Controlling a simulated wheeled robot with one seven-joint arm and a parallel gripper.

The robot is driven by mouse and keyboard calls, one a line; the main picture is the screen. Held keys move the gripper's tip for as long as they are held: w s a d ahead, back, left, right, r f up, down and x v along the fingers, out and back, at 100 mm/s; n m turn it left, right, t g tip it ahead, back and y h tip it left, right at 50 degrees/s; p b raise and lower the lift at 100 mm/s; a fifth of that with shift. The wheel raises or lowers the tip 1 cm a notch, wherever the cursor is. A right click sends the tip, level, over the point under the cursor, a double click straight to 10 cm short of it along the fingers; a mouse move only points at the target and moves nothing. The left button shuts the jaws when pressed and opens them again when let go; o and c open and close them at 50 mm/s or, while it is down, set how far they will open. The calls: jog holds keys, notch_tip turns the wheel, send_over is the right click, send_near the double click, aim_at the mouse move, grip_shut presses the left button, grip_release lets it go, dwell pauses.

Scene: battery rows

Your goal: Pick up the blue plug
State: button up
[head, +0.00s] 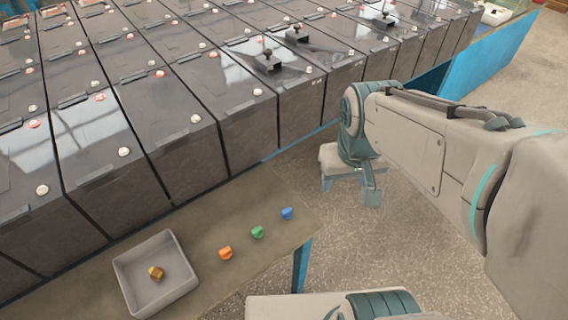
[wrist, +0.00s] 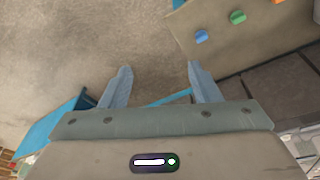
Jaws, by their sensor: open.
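The blue plug (head: 287,213) stands on the tan table (head: 200,265) near its right end, at the right end of a row with a green plug (head: 257,232) and an orange plug (head: 225,253). In the wrist view the blue plug (wrist: 201,36) lies beyond my right fingertip, near the table's edge, with the green plug (wrist: 238,17) beside it. My gripper (wrist: 157,72) is open, with nothing between its fingers. In the head view my gripper (head: 348,190) is right of the table, over the floor and apart from the blue plug.
A grey bin (head: 128,272) on the table holds a yellow-brown plug (head: 156,273). Rows of dark batteries (head: 180,130) stand behind the table, some with black fittings on top. Speckled floor (head: 400,240) is open right of the table. A blue rack side (head: 490,60) runs along the batteries' right.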

jog(key=w+a+f+n+g+b, duration=0.2)
jog(key=w+a+f+n+b, duration=0.3)
jog(key=w+a+f, duration=0.6)
send_over(287, 210)
jog(key=shift+n, duration=0.4)
jog(key=f, duration=0.9)
jog(key=shift+w+f, duration=0.3)
jog(key=shift+f, duration=0.1)
jog(key=f, duration=0.3)
jog(key=f+b, duration=0.1)
jog(key=f, duration=0.1)
jog(key=shift+s+f, duration=0.15)
jog(key=shift+s, duration=0.1)
jog(key=c, duration=1.1)
